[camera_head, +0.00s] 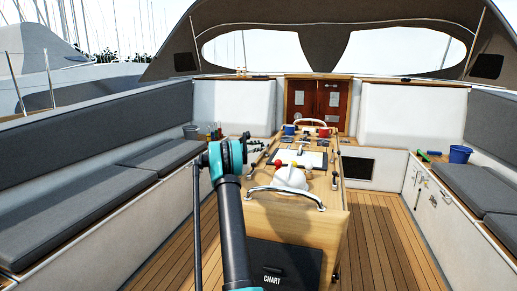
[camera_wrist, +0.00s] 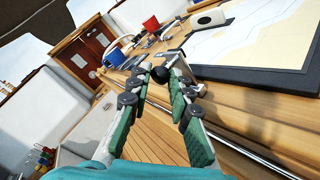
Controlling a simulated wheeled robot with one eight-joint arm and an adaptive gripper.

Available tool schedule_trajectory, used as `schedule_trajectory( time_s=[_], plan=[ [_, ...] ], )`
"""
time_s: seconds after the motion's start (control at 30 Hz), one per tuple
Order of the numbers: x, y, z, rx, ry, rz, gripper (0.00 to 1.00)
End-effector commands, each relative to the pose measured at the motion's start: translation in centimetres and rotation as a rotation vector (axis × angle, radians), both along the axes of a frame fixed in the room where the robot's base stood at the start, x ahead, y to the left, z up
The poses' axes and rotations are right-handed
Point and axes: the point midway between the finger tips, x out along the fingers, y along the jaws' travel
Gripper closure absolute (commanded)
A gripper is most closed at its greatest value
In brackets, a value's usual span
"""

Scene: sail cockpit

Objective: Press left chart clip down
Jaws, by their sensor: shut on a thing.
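The left chart clip shows in the wrist view as a small lever with a black ball knob (camera_wrist: 160,74), beside the left edge of the chart board (camera_wrist: 262,78). My gripper (camera_wrist: 161,82) has its two green-padded fingers around this knob, shut on it. The fingers hide part of the lever, and I cannot tell its angle well. In the head view my gripper (camera_head: 254,146) reaches over the left side of the wooden console, left of the chart (camera_head: 311,157). The clip is too small to make out there.
A blue mug (camera_wrist: 115,57) and a red mug (camera_wrist: 151,24) stand behind the chart. A white compass dome (camera_head: 291,177) and a steel rail (camera_head: 285,190) are at the console's near end. Grey-cushioned benches (camera_head: 85,205) flank the open teak floor.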

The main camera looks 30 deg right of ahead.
Motion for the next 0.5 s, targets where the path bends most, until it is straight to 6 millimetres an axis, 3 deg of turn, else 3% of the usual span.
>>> schedule_trajectory(
  time_s=[0.5],
  plan=[
    [-2.0, -1.7, 1.5, 0.304, -0.355, -0.003, 1.00]
  ],
)
